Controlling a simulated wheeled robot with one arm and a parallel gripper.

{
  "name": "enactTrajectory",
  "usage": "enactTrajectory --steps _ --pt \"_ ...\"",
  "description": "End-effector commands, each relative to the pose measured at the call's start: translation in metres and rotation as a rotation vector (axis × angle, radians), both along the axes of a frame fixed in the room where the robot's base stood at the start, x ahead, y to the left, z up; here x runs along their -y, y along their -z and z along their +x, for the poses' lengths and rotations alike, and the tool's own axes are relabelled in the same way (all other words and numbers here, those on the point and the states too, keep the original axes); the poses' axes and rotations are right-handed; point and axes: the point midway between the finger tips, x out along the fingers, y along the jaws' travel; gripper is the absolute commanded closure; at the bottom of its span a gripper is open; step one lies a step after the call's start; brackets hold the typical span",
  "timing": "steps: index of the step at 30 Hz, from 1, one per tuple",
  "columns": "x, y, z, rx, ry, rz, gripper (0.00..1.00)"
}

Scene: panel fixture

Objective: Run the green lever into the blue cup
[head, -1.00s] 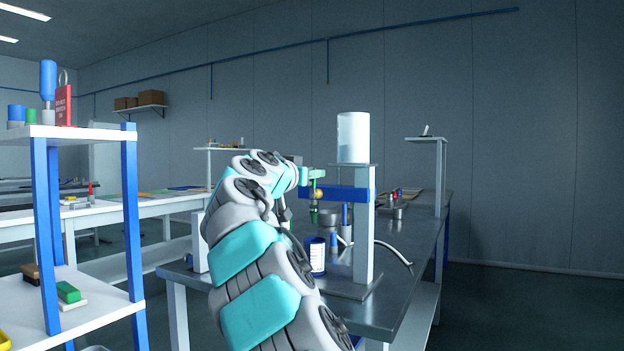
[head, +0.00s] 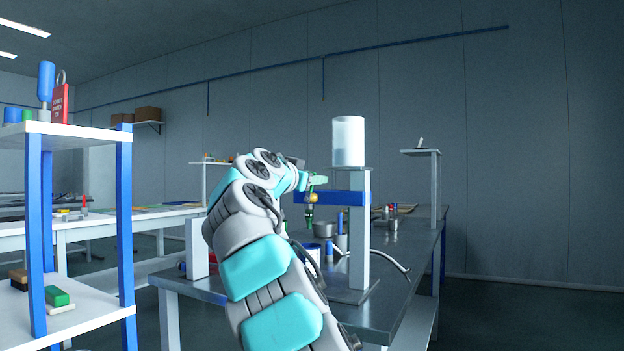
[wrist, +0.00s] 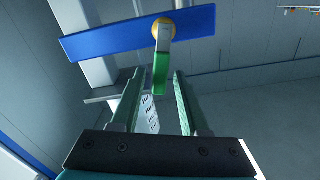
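In the wrist view the lever (wrist: 161,72) points down from the knob on the crossbar (wrist: 100,38). My gripper (head: 318,180) is at about crossbar height in the head view. In the wrist view my gripper (wrist: 157,78) is open, with the lever showing between its two fingers and a gap on each side. The blue cup (head: 313,250), with a white label, stands on the bench below the lever, partly hidden by my arm.
A translucent tank (head: 348,141) stands on top of the white post (head: 359,230). A grey pot (head: 324,229) and a curved hose (head: 392,260) are on the metal bench (head: 385,305). A white shelf with blue legs (head: 124,220) stands at left.

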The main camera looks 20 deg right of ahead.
Motion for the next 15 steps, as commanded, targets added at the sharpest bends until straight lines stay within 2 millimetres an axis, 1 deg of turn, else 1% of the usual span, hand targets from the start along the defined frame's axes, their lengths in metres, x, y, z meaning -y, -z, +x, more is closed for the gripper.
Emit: enactTrajectory --steps 10,15 --pt "-0.0003 0.0004 -0.0005 -0.001 0.001 0.0 0.5" --pt "-0.0063 0.0007 -0.0047 0.0 0.0 -0.001 0.5"
